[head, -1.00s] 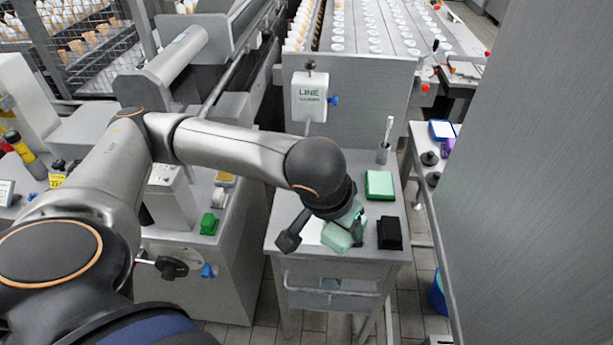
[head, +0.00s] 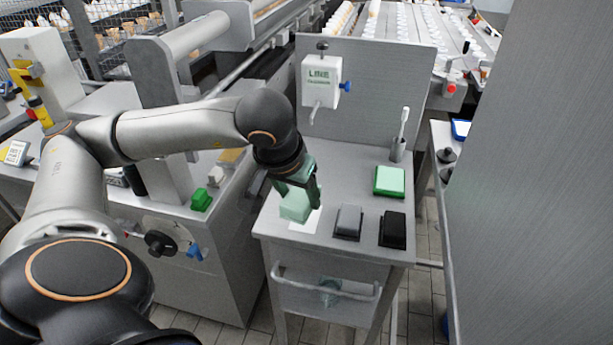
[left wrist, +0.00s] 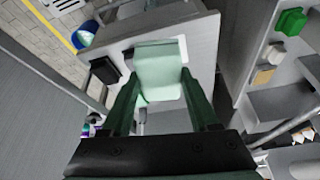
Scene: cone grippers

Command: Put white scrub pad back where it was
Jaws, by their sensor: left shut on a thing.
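My left gripper (head: 304,186) is shut on a pale, green-tinted block that I take for the white scrub pad (head: 294,207). The pad hangs over the left front of a grey metal worktop (head: 345,172). A white patch (head: 312,221) shows on the worktop partly behind and below the pad; whether the pad touches it I cannot tell. In the left wrist view the pad (left wrist: 160,62) sits between the green fingers of my left gripper (left wrist: 160,96). My right gripper is not in view.
A grey pad (head: 348,222) and a black pad (head: 393,230) lie right of the held pad. A green pad (head: 389,181) lies behind them, near a brush in a holder (head: 399,148). A LINE dispenser (head: 320,80) is on the back panel. Machinery (head: 205,240) stands left.

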